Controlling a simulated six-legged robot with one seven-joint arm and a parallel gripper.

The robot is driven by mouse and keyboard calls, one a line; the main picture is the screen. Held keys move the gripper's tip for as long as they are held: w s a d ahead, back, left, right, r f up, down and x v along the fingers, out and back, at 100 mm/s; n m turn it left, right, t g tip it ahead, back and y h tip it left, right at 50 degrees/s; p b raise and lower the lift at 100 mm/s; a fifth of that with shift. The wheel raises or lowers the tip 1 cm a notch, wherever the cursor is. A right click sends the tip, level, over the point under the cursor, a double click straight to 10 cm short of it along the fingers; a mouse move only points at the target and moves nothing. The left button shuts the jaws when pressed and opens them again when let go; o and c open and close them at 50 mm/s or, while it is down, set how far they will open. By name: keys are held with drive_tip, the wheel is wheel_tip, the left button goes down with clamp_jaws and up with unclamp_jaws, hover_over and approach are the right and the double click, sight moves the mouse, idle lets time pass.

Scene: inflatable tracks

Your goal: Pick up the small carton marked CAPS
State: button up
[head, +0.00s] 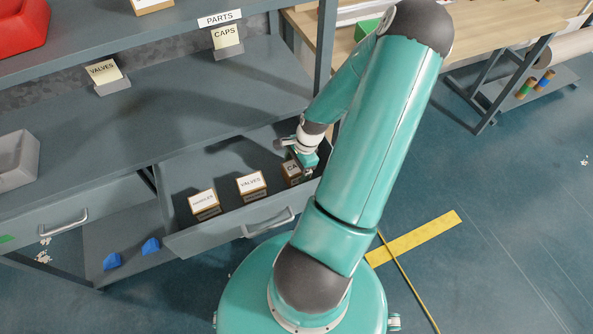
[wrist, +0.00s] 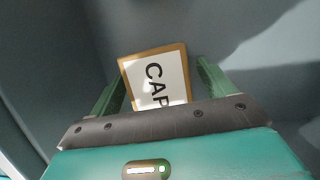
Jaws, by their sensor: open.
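The small carton marked CAPS (head: 292,171) stands at the right end of an open drawer, partly hidden by my gripper. In the wrist view the carton (wrist: 154,78) shows its white label with the letters "CAP" and a brown edge; its lower part is hidden behind the gripper body. My gripper (head: 306,163) is over the drawer's right end at the carton. In the wrist view its two green fingers (wrist: 160,88) stand apart, one on each side of the carton. I cannot tell whether they touch it.
The open drawer (head: 187,241) also holds a VALVES carton (head: 251,186) and another labelled carton (head: 204,204). The drawer walls are close to the gripper. A grey shelf surface (head: 170,110) lies above and behind, with a CAPS sign (head: 227,37) and a VALVES sign (head: 103,71).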

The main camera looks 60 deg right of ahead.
drive_tip(key=shift+f, duration=0.15)
drive_tip(key=c, duration=1.2)
drive_tip(key=shift+c, duration=0.2)
